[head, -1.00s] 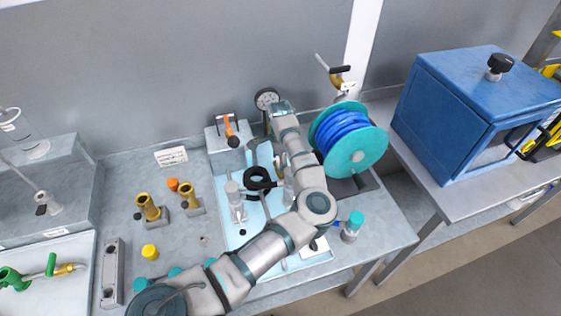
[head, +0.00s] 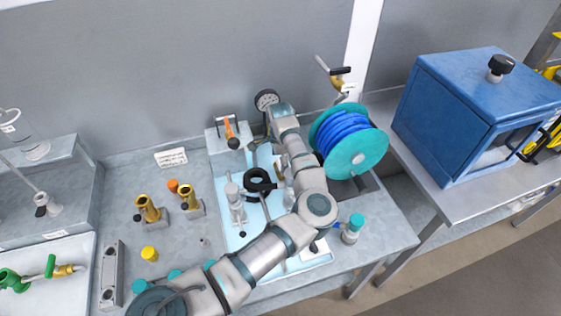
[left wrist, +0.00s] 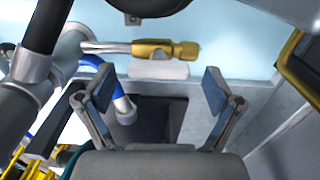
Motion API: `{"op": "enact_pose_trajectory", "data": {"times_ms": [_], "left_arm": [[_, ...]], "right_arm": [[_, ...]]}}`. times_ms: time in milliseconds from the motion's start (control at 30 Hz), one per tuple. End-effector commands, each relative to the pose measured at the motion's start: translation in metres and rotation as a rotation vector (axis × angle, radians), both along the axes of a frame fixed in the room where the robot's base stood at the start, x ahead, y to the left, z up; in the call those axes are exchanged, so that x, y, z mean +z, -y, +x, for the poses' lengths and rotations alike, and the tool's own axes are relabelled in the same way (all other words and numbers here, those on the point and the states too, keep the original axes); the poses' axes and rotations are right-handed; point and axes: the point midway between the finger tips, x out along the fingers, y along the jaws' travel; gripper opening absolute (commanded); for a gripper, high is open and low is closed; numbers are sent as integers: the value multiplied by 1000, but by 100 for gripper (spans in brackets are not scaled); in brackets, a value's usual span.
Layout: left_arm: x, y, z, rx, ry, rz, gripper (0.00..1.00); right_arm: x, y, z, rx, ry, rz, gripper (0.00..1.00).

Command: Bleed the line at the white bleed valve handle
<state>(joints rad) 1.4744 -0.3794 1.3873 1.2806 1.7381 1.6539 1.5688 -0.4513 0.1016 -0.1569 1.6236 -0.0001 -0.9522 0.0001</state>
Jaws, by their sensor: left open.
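In the left wrist view a brass valve fitting (left wrist: 165,50) lies level, with a metal stem to its left. A white block-like handle (left wrist: 158,69) sits just below the brass body. My left gripper (left wrist: 158,86) is open and empty. Its two fingers stand left and right of the white handle in the picture, with clear gaps; I cannot tell the distance in depth. In the head view my left arm crosses the blue tray (head: 250,238), and its wrist hides most of the gripper and the handle. My right gripper is not in view.
A teal reel with blue hose (head: 345,140) stands close right of my arm. A blue cabinet (head: 455,105) is farther right.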

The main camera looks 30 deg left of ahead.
Motion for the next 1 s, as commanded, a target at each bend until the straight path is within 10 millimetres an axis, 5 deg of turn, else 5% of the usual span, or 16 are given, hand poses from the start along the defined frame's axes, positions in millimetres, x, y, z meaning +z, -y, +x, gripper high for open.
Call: {"op": "enact_pose_trajectory", "data": {"times_ms": [600, 1000], "left_arm": [[108, 0, 2, 0, 1, 2, 92], [118, 0, 2, 1, 1, 1, 92]], "right_arm": [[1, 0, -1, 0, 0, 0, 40], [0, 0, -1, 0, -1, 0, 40]]}}
